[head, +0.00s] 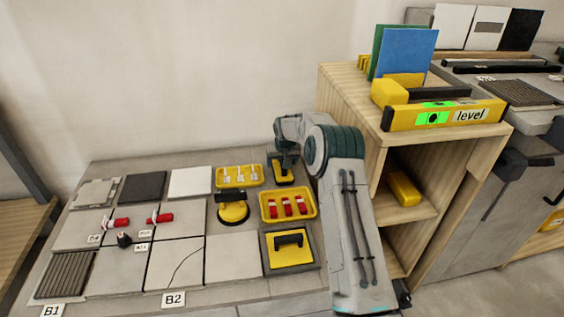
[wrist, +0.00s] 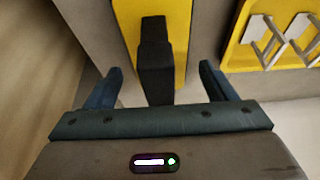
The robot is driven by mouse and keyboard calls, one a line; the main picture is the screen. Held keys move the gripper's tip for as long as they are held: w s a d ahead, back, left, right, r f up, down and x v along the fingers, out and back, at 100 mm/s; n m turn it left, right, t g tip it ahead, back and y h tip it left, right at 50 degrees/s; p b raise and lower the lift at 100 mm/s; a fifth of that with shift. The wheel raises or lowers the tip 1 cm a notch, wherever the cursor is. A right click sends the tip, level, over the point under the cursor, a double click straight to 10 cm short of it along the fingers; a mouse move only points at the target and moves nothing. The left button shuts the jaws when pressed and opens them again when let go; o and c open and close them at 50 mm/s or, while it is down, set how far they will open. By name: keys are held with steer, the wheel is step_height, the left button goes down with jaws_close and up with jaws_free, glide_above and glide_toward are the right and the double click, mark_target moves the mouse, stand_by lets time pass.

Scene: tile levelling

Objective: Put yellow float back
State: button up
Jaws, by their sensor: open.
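A yellow float with a black handle (head: 283,175) lies at the back right of the work table, partly hidden by my gripper (head: 287,158). In the wrist view its black handle (wrist: 155,62) lies between the two fingers of my gripper (wrist: 162,82), with the yellow plate (wrist: 128,15) beneath. The fingers are open, with a gap on each side of the handle. A second yellow, black-handled tool (head: 291,257) sits on a dark square pad at the table's front right.
Yellow trays of clips (head: 239,184) and red wedges (head: 268,206) stand near the float. Tiles cover the table's left. A wooden shelf (head: 395,155) with a level (head: 445,115) on top rises at the right.

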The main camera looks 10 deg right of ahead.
steer(key=p+v, duration=0.2)
steer(key=v, duration=0.9)
steer(key=shift+s+r+p, duration=0.1)
steer(key=shift+r+p, duration=0.1)
steer(key=shift+p, duration=0.2)
steer(key=s+r+g, duration=0.1)
steer(key=s+r, duration=0.4)
steer(key=s, duration=0.5)
steer(key=s+r, duration=0.5)
steer(key=s, duration=0.4)
steer(key=s+g, duration=0.2)
steer(key=s, duration=2.5)
steer(key=shift+s+a+f, duration=0.2)
steer(key=shift+s+f, duration=0.05)
